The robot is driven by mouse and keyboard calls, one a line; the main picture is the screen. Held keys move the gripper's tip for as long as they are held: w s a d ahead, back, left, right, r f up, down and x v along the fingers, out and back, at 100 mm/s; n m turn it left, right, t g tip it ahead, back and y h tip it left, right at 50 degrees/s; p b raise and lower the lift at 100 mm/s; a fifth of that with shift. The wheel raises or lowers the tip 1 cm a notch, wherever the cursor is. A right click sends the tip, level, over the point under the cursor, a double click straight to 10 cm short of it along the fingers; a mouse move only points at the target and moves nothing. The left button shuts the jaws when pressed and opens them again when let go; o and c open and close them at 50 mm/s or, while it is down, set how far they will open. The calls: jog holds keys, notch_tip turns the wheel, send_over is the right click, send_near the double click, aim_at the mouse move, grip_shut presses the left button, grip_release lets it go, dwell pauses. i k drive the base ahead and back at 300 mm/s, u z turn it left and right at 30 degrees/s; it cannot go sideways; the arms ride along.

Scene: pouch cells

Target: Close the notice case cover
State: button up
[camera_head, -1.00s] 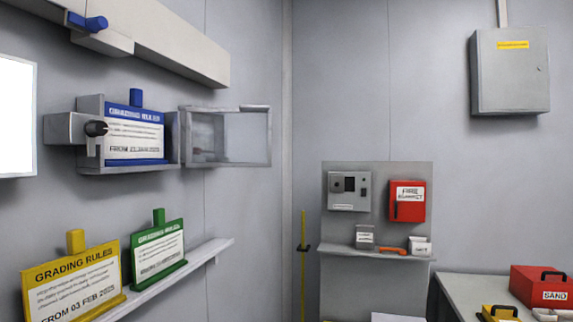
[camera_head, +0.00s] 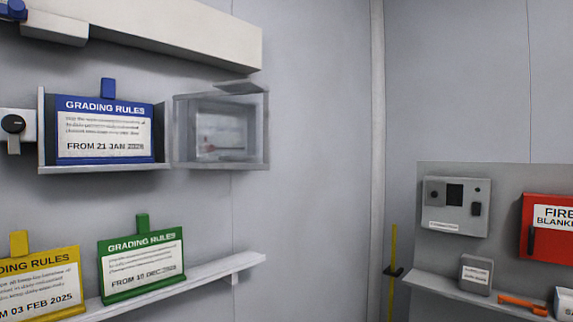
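The notice case (camera_head: 42,128) is on the left wall. It is a shallow grey case holding a blue notice board (camera_head: 104,128) headed "Grading Rules", from 21 Jan. Its front is uncovered. The cover (camera_head: 220,97), a clear pane in a grey frame, stands open at the right side of the case. A grey block with a dark round knob (camera_head: 14,124) sits at the case's left side, partly cut by the picture edge. My gripper is not in view.
A long pale beam (camera_head: 170,35) juts from the wall above the case. Below, a shelf (camera_head: 205,275) holds green (camera_head: 142,263) and yellow (camera_head: 40,285) boards. A grey panel with a device (camera_head: 456,207) and a red fire blanket box (camera_head: 548,235) is at right.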

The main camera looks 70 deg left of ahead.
aim_at(239, 87)
jog(key=u, duration=0.2)
jog(key=i, duration=0.7)
jog(key=u, duration=1.15)
jog(key=i, duration=0.7)
jog(key=u, duration=0.75)
